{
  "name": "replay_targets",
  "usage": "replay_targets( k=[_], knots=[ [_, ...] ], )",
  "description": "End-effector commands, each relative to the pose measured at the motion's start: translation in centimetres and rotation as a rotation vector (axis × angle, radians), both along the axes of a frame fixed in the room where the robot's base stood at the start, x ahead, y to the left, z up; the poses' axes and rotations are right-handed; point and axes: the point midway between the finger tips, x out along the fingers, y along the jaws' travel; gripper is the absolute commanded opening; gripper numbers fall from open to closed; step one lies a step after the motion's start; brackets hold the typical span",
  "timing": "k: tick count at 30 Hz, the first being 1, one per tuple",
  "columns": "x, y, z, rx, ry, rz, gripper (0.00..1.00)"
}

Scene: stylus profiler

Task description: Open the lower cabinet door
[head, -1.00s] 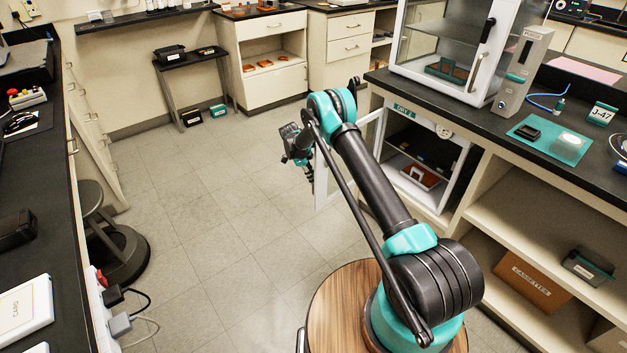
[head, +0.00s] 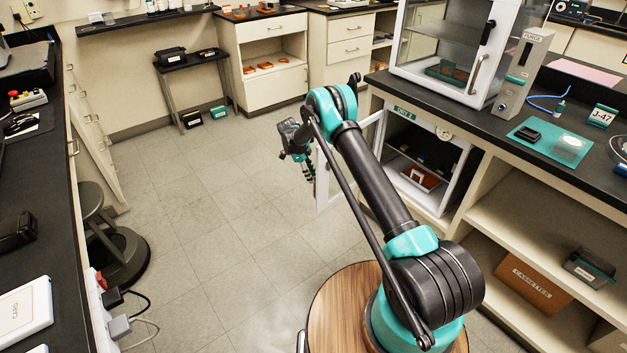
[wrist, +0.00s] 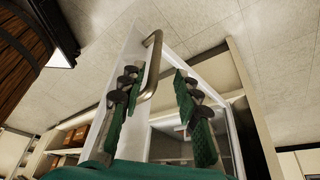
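The lower cabinet (head: 402,125) is under the right bench, and its dark interior with shelves shows. Its white-framed door (head: 323,185) stands swung out from the cabinet, partly hidden behind my arm. My gripper (head: 309,171) is at the door's outer left side. In the wrist view, the door (wrist: 112,93) runs up behind the left finger, and its bent metal handle (wrist: 152,68) shows just right of that finger. My gripper (wrist: 160,112) has its green-padded fingers spread wide apart, with nothing clamped. I cannot tell whether the left finger touches the handle or door.
A glass chamber (head: 445,45) stands on the right bench (head: 500,118). Open shelves with a cassettes box (head: 533,283) are below it at the right. A stool (head: 115,250) stands by the left bench (head: 45,215). The floor (head: 215,230) between is clear.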

Motion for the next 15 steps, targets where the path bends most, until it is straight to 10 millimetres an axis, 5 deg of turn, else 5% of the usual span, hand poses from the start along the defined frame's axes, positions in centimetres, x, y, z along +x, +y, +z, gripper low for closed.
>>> replay_targets(
  k=[7, 15],
  knots=[
    [0.4, 1.9, 4.9, -0.001, 0.001, 0.001, 0.33],
    [0.6, 3.1, 7.8, -0.001, 0.000, -0.001, 0.33]
  ],
)
